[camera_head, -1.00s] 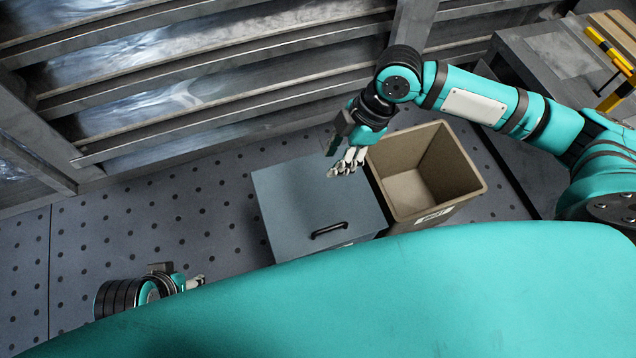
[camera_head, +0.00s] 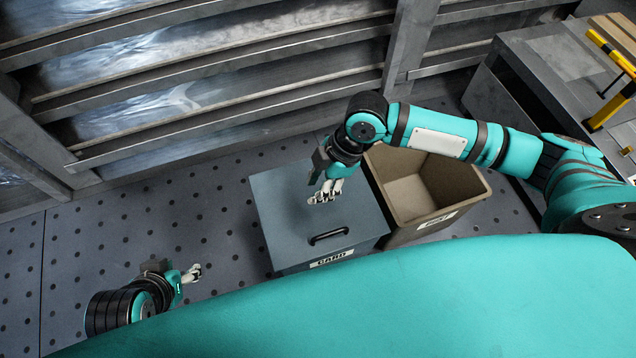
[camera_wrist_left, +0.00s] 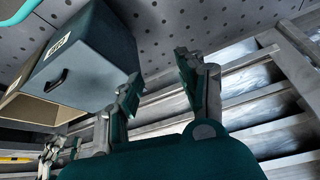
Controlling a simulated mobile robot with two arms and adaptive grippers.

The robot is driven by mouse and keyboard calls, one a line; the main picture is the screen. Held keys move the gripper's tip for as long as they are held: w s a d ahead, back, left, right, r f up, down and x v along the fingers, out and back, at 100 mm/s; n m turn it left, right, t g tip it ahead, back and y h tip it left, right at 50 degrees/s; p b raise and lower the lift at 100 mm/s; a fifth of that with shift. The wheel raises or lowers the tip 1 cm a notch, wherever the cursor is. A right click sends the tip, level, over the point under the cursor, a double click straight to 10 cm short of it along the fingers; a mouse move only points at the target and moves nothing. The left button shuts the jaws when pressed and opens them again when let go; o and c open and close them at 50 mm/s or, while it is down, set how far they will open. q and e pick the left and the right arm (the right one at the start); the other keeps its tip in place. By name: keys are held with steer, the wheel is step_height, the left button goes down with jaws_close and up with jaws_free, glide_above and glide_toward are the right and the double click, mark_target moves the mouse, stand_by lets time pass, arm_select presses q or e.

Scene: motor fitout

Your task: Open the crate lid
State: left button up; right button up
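The grey-blue crate, labelled "CARD" (camera_head: 331,259), stands on the floor with its flat lid (camera_head: 290,205) closed. A black bar handle (camera_head: 329,236) is on the lid near the front edge; it also shows in the left wrist view (camera_wrist_left: 57,80). My right gripper (camera_head: 324,191) hangs over the lid's back right part, away from the handle; I cannot tell whether it touches the lid or is open. My left gripper (camera_head: 191,273) is to the left of the crate, apart from it. In the left wrist view its two fingers (camera_wrist_left: 158,80) are spread with nothing between them.
An open, empty brown bin (camera_head: 405,231) stands directly right of the crate. A ribbed metal wall (camera_head: 230,85) runs behind. A grey bench (camera_head: 545,70) with a yellow frame (camera_head: 606,108) is at the right. The dotted floor left of the crate is clear.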

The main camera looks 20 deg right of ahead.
jaws_close()
